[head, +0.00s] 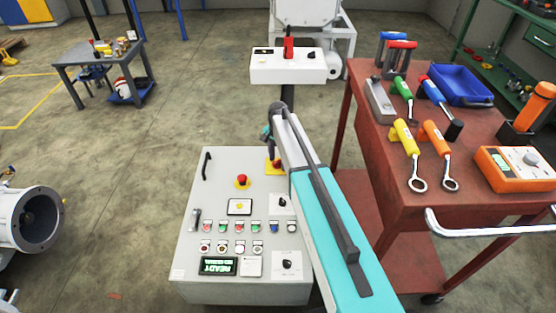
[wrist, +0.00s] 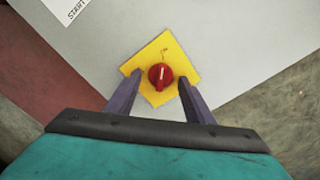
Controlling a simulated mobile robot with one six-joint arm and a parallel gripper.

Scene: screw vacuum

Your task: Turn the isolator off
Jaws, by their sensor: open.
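The isolator is a red rotary knob (wrist: 160,76) on a yellow square plate (wrist: 184,52) on the grey cabinet's panel. In the wrist view my gripper (wrist: 155,88) is open, with one dark finger on each side of the knob. The fingers look apart from the knob; how far their tips are from the panel I cannot tell. A pale mark on the knob points nearly straight up in that view. In the head view a bit of the yellow plate (head: 273,167) shows at the cabinet's upper right, and my arm hides most of the isolator and gripper.
The grey control cabinet (head: 188,262) carries a red emergency button (head: 242,180), several small buttons and a lit display (head: 219,266). A red tool cart (head: 385,160) stands close to the right of my arm. A white box with a red handle (head: 288,68) stands behind. Open floor lies left.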

